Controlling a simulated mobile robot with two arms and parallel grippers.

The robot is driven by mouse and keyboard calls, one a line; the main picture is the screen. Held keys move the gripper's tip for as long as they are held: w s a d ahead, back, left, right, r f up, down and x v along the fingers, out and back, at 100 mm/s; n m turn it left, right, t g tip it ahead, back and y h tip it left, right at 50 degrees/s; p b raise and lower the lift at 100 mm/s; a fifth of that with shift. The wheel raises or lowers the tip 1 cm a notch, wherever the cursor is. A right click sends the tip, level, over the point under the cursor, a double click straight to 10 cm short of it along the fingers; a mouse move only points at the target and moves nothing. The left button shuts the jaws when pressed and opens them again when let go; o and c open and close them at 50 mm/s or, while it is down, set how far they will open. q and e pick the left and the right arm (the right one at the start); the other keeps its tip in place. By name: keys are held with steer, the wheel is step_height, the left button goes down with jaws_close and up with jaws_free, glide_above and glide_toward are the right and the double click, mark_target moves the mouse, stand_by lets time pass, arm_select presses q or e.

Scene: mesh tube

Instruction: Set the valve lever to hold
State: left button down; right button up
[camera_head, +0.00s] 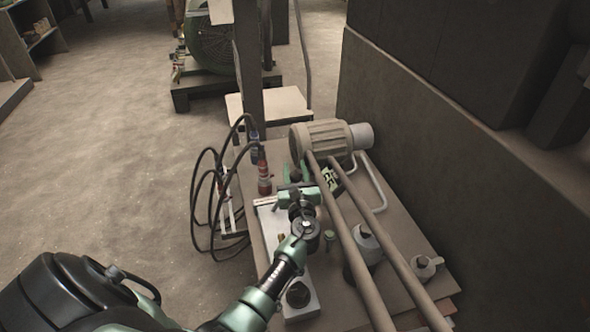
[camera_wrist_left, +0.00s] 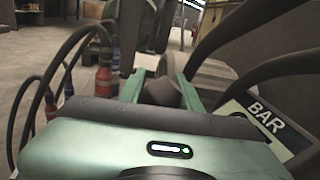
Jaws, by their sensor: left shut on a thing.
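My left gripper (camera_head: 297,172) reaches over the bench to a white valve panel (camera_head: 270,232). In the left wrist view its two green fingers (camera_wrist_left: 164,92) stand on either side of a dark grey rounded knob (camera_wrist_left: 160,92), which looks like the end of the valve lever. The gripper is shut on it. In the head view the gripper and wrist hide most of the lever, so its setting cannot be read. My right gripper is not in view.
A label marked BAR (camera_wrist_left: 265,118) is close to the right of the gripper. Red and blue hose connectors (camera_head: 264,178) with looping black hoses are to the left. A ribbed motor (camera_head: 322,140) lies behind, and two long pipes (camera_head: 352,238) slant along the right.

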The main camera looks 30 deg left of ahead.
arm_select(q)
steer(key=shift+s, duration=0.1)
stand_by(0.5)
steer(key=s+a+r+n+b, duration=0.2)
steer(key=s+a+n, duration=0.2)
steer(key=s+n, duration=0.1)
steer(key=shift+s+a+n+t+y+b, duration=0.3)
steer(key=shift+a+n+y, duration=0.1)
steer(key=shift+n, duration=0.2)
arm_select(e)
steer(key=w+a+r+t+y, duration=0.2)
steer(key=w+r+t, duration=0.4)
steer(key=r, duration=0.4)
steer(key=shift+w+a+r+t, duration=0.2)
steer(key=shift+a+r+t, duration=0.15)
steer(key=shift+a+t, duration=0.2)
arm_select(q)
steer(key=shift+w, duration=0.1)
steer(key=c, duration=1)
jaws_free()
steer(key=shift+r, duration=0.1)
